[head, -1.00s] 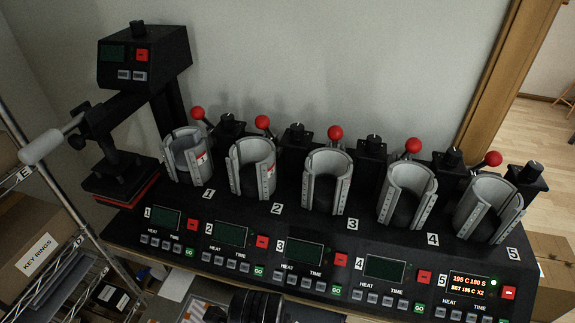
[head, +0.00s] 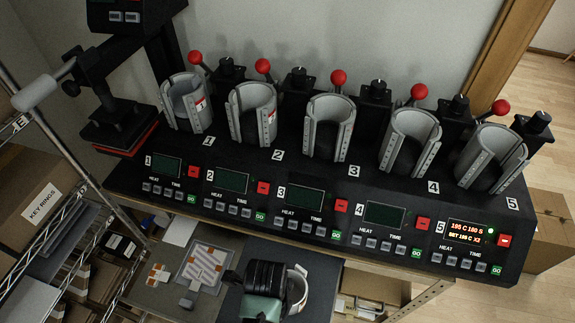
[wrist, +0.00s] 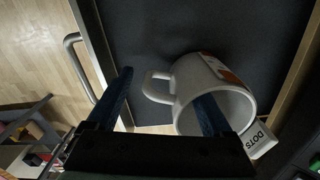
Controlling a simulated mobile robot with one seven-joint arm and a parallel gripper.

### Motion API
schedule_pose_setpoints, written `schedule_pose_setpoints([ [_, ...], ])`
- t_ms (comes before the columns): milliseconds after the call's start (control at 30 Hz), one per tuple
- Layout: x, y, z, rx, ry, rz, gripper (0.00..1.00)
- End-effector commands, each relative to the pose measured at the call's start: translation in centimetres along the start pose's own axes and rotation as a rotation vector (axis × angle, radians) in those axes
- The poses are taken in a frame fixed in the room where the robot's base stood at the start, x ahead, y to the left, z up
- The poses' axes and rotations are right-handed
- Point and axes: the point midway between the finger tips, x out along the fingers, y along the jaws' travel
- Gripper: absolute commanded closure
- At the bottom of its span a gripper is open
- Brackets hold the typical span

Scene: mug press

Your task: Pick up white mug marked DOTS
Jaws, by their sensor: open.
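The white mug (wrist: 190,72) with an orange print shows in the wrist view on a dark mat (wrist: 150,30), its open mouth facing the lower right and its handle pointing left. A small white tag marked DOTS (wrist: 258,140) is beside it. My gripper (wrist: 165,95) is open, with one blue finger left of the handle and the other finger overlapping the mug's mouth. I cannot tell whether that finger touches the mug. In the head view my gripper (head: 268,275) hides most of the mug; a white curved part (head: 298,288) shows at its right.
The five-station mug press (head: 320,205) stands behind, its holders empty-looking and station 5 lit. A flat heat press (head: 118,120) stands left. Papers and small parts (head: 205,265) lie left of the mat. A metal rack (head: 75,215) is at the far left.

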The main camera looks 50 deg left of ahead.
Motion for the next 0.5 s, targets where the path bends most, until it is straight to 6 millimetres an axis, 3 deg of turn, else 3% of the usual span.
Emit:
schedule_pose_setpoints([
  [133, 1.20, 0.06, -0.01, 0.000, 0.000, 0.001, 0.15],
  [367, 1.41, 0.01, -0.01, 0.000, -0.001, -0.001, 0.15],
  [400, 1.41, 0.01, -0.01, 0.000, 0.000, -0.001, 0.17],
  [500, 1.39, 0.01, 0.00, 0.000, 0.000, -0.001, 0.35],
])
